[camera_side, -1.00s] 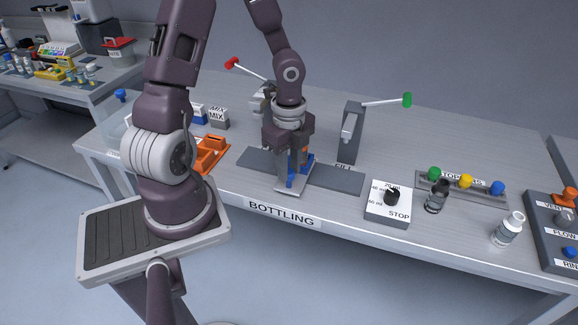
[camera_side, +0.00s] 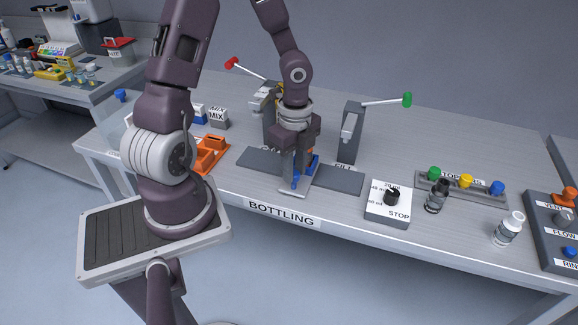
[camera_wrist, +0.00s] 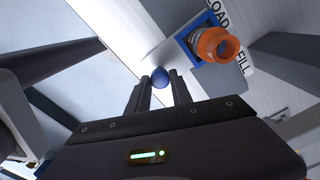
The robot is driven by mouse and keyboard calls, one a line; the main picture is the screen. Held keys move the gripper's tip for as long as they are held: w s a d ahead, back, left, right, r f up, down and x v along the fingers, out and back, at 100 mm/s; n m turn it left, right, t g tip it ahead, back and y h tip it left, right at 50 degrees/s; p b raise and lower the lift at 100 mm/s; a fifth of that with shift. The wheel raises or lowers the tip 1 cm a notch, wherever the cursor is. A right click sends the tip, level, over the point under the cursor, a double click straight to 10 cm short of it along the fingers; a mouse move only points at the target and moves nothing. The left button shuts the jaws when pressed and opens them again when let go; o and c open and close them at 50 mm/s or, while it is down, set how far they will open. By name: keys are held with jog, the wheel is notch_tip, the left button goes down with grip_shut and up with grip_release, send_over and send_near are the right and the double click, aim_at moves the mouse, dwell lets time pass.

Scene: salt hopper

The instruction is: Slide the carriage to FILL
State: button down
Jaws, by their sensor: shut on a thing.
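The carriage (camera_side: 291,192) is a pale plate on a dark grey rail (camera_side: 343,180), with a blue holder (camera_side: 314,162) and a blue knob (camera_side: 295,182). My gripper (camera_side: 296,170) reaches down over it. In the wrist view the blue knob (camera_wrist: 160,77) sits between my fingertips (camera_wrist: 158,88), which are shut on it. An orange bottle neck or cup (camera_wrist: 216,45) stands in the blue holder beside the knob. The FILL label (camera_side: 343,167) is just right of the carriage, below the green-handled tap (camera_side: 350,130). LOAD (camera_wrist: 215,12) and FILL (camera_wrist: 241,62) letters show in the wrist view.
A red-handled tap (camera_side: 262,98) stands behind left. An orange tray (camera_side: 208,155) lies to the left. The rail's right part is clear.

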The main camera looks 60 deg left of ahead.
jog(key=w+d, duration=0.7)
jog(key=shift+w+d+r, duration=0.1)
jog(key=shift+w+d, duration=0.05)
jog(key=shift+w, duration=0.05)
jog(key=c, duration=1.5)
grip_release()
jog(key=o, duration=0.4)
jog(key=shift+c, duration=0.2)
notch_tip(320, 180, up, 7)
